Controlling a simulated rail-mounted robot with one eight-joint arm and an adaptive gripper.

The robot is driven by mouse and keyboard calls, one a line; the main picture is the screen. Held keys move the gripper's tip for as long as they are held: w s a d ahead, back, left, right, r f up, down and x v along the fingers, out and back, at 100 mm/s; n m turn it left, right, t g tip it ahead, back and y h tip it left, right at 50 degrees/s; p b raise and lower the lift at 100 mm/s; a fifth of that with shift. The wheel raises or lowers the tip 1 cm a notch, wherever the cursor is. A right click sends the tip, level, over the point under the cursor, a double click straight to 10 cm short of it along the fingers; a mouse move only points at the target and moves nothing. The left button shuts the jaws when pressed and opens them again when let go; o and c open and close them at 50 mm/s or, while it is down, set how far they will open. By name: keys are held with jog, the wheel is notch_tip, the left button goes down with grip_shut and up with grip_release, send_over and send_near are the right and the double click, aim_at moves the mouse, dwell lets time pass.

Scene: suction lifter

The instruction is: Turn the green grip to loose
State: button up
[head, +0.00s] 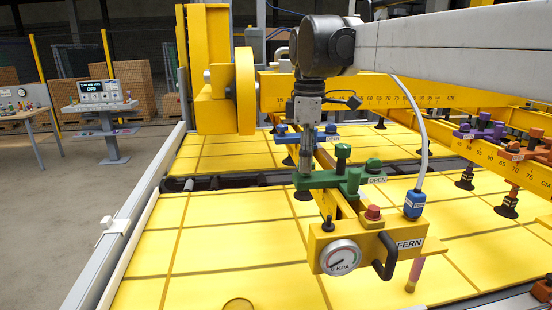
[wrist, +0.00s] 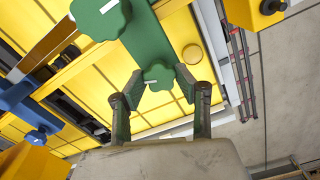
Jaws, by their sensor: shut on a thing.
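The green clamp (head: 330,180) is a green bar across a yellow beam, with several green knobs and a small "OPEN" label at its right end. My gripper (head: 303,178) reaches down from above at the bar's left end. In the wrist view a green star-shaped grip (wrist: 157,76) lies between the two fingertips of my gripper (wrist: 159,82), which is shut on it from both sides. The same view shows the green bar (wrist: 150,45) running up from it to a larger green knob. In the head view my gripper mostly hides the held grip.
A pressure gauge (head: 340,257), red button (head: 373,212) and black handle (head: 385,256) sit on the yellow beam in front. A blue clamp (head: 331,130) is behind; purple (head: 485,131) and orange clamps (head: 535,140) stand right. Yellow panels (head: 200,245) lie below.

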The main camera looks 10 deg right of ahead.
jog(key=o, duration=1.1)
jog(key=shift+o, duration=0.2)
jog(key=shift+r, duration=0.1)
notch_tip(320, 180, up, 12)
